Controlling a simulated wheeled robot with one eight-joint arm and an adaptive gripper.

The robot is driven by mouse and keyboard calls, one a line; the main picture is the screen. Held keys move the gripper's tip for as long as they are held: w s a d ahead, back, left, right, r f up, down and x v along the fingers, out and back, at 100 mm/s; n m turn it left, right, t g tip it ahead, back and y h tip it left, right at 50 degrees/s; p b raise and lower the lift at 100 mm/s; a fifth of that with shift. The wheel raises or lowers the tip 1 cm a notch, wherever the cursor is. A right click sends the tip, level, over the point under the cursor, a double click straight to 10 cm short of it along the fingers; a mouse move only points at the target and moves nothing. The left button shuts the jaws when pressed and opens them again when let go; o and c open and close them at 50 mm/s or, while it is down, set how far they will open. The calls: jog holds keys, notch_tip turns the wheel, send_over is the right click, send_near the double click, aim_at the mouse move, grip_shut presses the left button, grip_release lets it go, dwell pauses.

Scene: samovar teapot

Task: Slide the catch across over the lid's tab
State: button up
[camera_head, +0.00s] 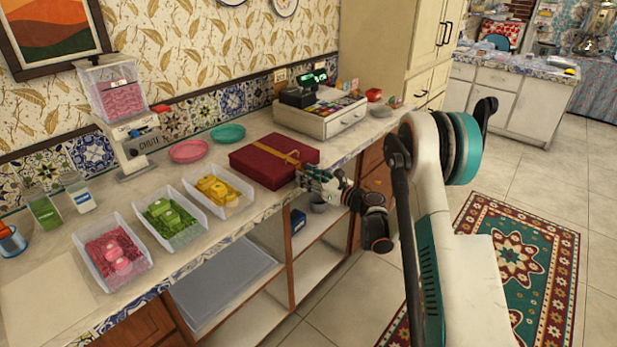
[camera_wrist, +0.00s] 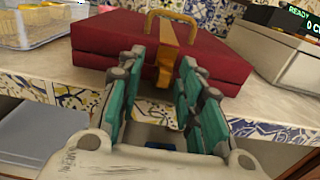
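A dark red box (camera_head: 273,161) lies on the counter, and it also shows in the wrist view (camera_wrist: 98,38). A gold strap (camera_wrist: 167,55) runs over its lid edge and down its front face. A gold loop handle (camera_wrist: 172,17) stands at the top of the strap. I cannot make out a separate catch or tab. My gripper (camera_wrist: 163,62) is open, with its teal fingers spread either side of the strap, at the box's front; nothing shows held between them. In the head view my gripper (camera_head: 312,180) is at the box's front right corner. Contact cannot be told.
A cash register (camera_head: 320,115) stands right of the box. A tray of yellow items (camera_head: 218,191) is close on its left, with green and pink trays beyond. Pink (camera_head: 188,151) and teal (camera_head: 228,133) plates lie behind. The counter's tiled edge (camera_wrist: 270,132) runs below my gripper.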

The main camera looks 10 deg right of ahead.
jog(key=v, duration=1.2)
